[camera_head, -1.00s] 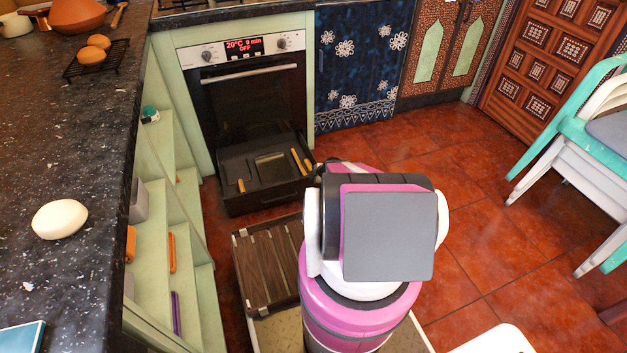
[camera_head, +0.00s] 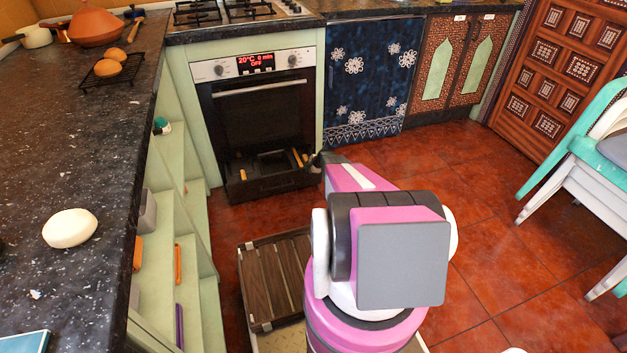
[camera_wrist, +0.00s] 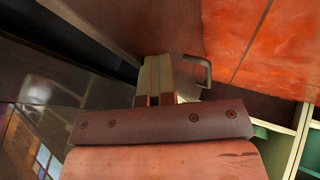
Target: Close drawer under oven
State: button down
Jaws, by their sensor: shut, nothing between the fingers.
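The black drawer (camera_head: 272,186) sits below the oven (camera_head: 258,105) and is partly open. Its open top shows dark contents and a few light wooden pieces. My gripper (camera_head: 318,160) is at the drawer's right front corner, mostly hidden behind my arm in the head view. I cannot tell whether it touches the drawer front. In the wrist view my gripper (camera_wrist: 165,75) is shut, with nothing seen between the fingers. A dark brown panel fills the upper left of that view, close to the fingers.
A slatted dark wooden surface (camera_head: 275,280) lies left of my arm. Green shelves (camera_head: 180,220) under the counter (camera_head: 90,170) line the left side. A blue patterned panel (camera_head: 368,75) stands right of the oven. Red tiled floor (camera_head: 480,230) is free to the right, up to stacked chairs (camera_head: 590,160).

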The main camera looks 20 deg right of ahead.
jog(key=w, duration=1.7)
jog(key=shift+w, duration=0.3)
jog(key=shift+s, duration=0.15)
